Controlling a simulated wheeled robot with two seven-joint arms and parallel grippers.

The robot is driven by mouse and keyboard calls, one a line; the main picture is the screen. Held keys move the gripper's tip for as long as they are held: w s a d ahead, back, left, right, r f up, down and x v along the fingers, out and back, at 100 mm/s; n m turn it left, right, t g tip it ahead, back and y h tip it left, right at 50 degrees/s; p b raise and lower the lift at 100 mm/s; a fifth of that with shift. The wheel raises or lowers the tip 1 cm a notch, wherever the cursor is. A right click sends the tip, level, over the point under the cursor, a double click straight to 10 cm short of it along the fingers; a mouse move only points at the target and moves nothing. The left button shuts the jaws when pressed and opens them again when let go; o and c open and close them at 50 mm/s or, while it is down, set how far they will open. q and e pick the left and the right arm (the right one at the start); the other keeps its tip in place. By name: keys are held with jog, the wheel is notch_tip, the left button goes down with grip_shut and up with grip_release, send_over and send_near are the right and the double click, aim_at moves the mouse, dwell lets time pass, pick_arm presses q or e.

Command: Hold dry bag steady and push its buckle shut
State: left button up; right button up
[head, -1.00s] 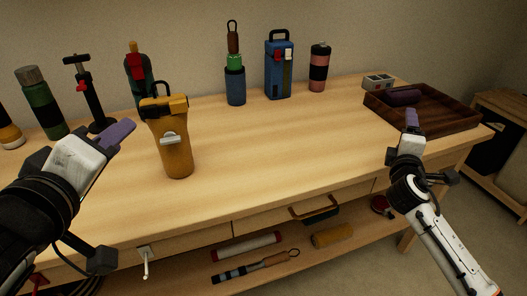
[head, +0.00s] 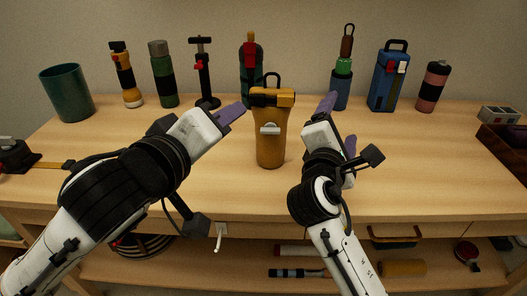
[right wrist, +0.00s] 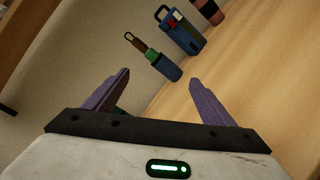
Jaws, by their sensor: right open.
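The dry bag (head: 271,150) is a mustard-yellow, tapering bag standing upright on the bench in the head view. It has a dark loop and a yellow-and-black top band (head: 275,97), with a pale silver fitting (head: 269,129) on its front. I cannot tell whether its buckle is open or shut. My left gripper (head: 234,112) is just left of the bag, a purple finger pointing at its upper part; its jaw opening is hidden. My right gripper (head: 343,120) is right of the bag, apart from it. Its purple fingers are spread and empty in the right wrist view (right wrist: 160,92).
Behind the bag stand a green-and-black bottle (head: 163,75), a black pump (head: 205,75), a dark green bottle (head: 250,65), a blue box (head: 386,85) and a pink bottle (head: 432,86). A green cup (head: 67,93) is at left.

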aim_at(271, 126)
jog(key=s+a+r+n+y, duration=0.1)
jog(key=s+a+r+n, duration=0.2)
jog(key=a, duration=0.6)
jog(key=s+a+f+n+t+y, duration=0.1)
jog(key=s+a+f+n+y, duration=0.1)
jog(key=a+f+n, duration=0.75)
jog(key=shift+n, duration=0.55)
jog(key=w+d, duration=0.1)
jog(key=w, duration=0.2)
jog(key=w+d+r, duration=0.1)
jog(key=w, duration=0.3)
jog(key=w+d+r, duration=0.1)
jog(key=w+d, duration=0.1)
jog(key=w, duration=0.1)
jog(key=shift+w, duration=0.15)
